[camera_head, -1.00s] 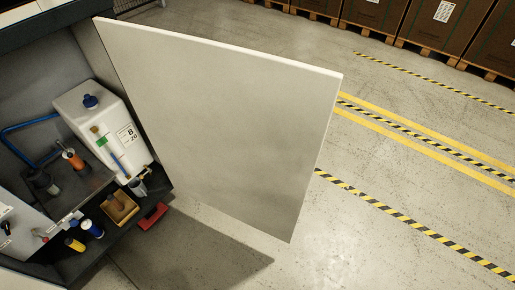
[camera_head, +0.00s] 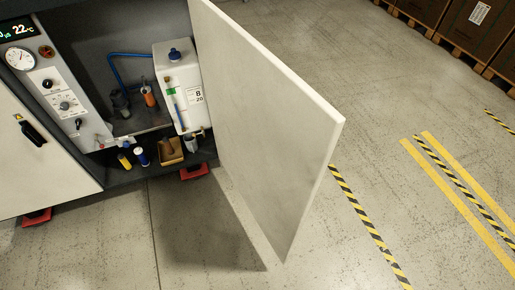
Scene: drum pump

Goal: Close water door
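The water door (camera_head: 265,120) is a large pale grey panel, hinged at the right side of the cabinet opening. It stands wide open and juts out toward the camera and to the right. No handle shows on the face in view. The open cabinet compartment (camera_head: 88,45) behind it holds a white water tank (camera_head: 180,85) with a blue cap and a label reading 8 and 20. My gripper is not in view.
A control panel (camera_head: 62,95) with gauge and dials and a closed door (camera_head: 35,145) with a black handle are at left. Bottles (camera_head: 140,156) and a tan box (camera_head: 169,151) sit low inside. Red feet (camera_head: 194,172) support the cabinet. The floor (camera_head: 330,240) is clear.

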